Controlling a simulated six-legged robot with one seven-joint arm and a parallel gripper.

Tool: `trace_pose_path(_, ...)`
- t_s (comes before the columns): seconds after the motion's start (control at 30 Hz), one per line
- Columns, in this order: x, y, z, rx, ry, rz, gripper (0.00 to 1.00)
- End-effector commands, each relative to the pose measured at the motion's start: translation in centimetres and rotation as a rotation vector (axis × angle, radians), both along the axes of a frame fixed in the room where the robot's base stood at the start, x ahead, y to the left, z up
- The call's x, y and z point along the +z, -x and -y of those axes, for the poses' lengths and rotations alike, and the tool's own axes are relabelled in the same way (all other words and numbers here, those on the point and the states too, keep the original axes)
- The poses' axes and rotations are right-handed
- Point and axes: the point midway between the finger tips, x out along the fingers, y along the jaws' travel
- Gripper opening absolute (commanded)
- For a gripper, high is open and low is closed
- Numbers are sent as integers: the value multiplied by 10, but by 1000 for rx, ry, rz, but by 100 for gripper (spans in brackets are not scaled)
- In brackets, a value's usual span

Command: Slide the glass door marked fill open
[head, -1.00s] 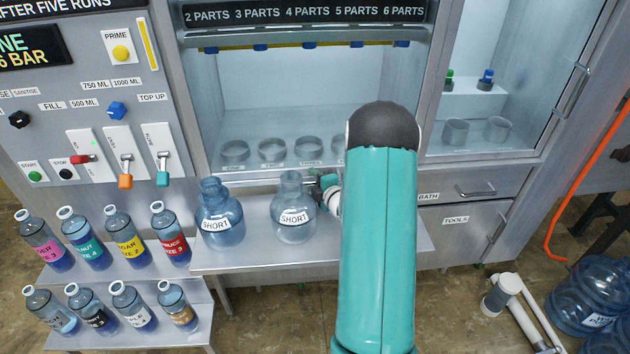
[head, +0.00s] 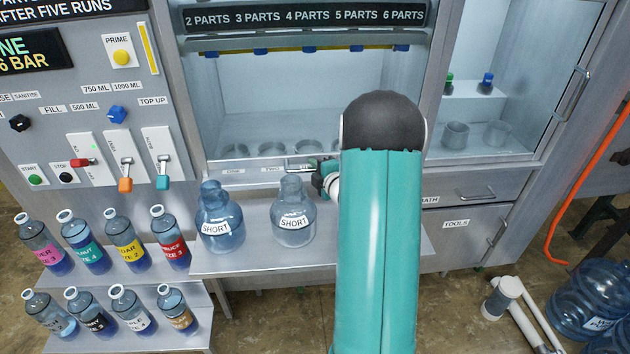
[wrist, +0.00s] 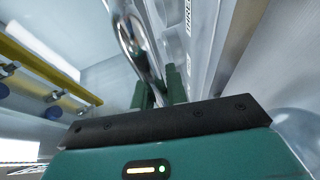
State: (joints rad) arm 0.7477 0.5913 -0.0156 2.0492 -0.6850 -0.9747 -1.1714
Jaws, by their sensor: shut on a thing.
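The glass door (head: 255,164) closes the front of the wide bay under the "2 PARTS" to "6 PARTS" strip. Its pale lower rail crosses in front of several round cups inside. My gripper (head: 322,173) is at this rail, right of the middle, partly hidden by my teal arm. In the wrist view, the green fingers of my gripper (wrist: 162,88) are shut around a shiny curved metal handle (wrist: 134,38). The fill mark on the door is not legible. A gap under the rail is hard to make out.
Two clear jugs marked SHORT, one on the left (head: 219,217) and one on the right (head: 293,212), stand on the shelf (head: 262,262) below the door. The right one is close to my gripper. Several labelled bottles (head: 126,243) stand at left.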

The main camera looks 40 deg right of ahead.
Motion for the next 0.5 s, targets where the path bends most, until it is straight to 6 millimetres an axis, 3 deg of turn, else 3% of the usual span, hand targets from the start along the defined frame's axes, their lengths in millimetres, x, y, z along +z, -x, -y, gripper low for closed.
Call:
trace_pose_path(0.03, 20, -1, 0, 3, 8, 8, 0)
trace_pose_path(0.5, 187, 0, -1, 2, 9, 8, 0)
